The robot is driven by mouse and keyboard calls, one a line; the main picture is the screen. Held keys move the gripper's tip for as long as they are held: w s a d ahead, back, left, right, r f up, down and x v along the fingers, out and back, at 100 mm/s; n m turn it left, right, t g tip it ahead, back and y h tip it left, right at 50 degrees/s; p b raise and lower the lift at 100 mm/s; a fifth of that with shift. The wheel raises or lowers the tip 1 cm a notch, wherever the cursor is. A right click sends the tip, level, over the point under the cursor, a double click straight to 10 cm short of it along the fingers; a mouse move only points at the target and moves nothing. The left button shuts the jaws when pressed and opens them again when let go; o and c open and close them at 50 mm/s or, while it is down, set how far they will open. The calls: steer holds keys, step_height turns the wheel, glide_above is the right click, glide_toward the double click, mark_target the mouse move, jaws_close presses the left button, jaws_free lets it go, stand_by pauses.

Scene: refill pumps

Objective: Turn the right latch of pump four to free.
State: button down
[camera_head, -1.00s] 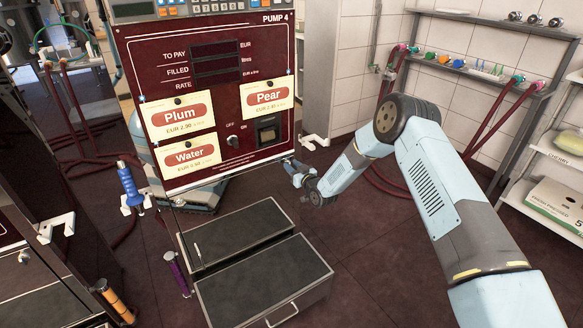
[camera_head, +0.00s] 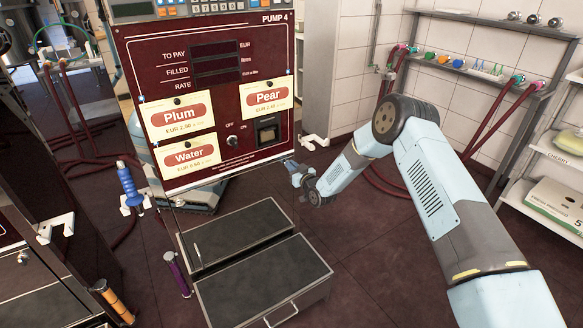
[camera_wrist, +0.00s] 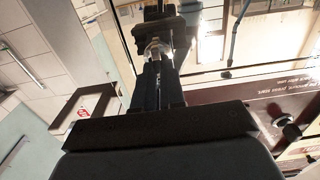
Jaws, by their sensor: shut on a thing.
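Pump four's dark red front panel (camera_head: 217,110) stands upright at centre left in the head view, marked PUMP 4. My gripper (camera_head: 291,166) is at the panel's lower right corner. In the wrist view my gripper (camera_wrist: 157,60) has its dark fingers close together, shut on a small metallic piece (camera_wrist: 155,46) at their tips. It appears to be the right latch, but its turn position cannot be made out. In the head view my gripper hides the latch.
Plum, Pear and Water cards and a switch (camera_head: 232,141) are on the panel. A step-like dark-topped box (camera_head: 262,284) stands below. Open floor lies right of the box.

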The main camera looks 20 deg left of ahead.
steer(key=shift+d+n, duration=0.15)
steer(key=shift+n, duration=0.15)
steer(key=shift+s+a+f+n, duration=0.1)
steer(key=shift+s+f+n, duration=0.15)
steer(key=shift+n, duration=2.6)
steer(key=shift+s+a+f+n, duration=0.15)
steer(key=shift+f+n, duration=0.15)
steer(key=shift+n, duration=2.6)
steer(key=shift+s+a+f+n, duration=0.1)
steer(key=shift+s+f+n, duration=0.15)
steer(key=shift+n, duration=2.6)
steer(key=shift+f, duration=0.1)
steer(key=c, duration=1.5)
jaws_free()
steer(key=shift+o, duration=1.4)
steer(key=shift+w, duration=0.1)
steer(key=shift+r, duration=0.2)
steer(key=v, duration=1.3)
steer(key=shift+s+d, duration=0.2)
steer(key=shift+s, duration=0.1)
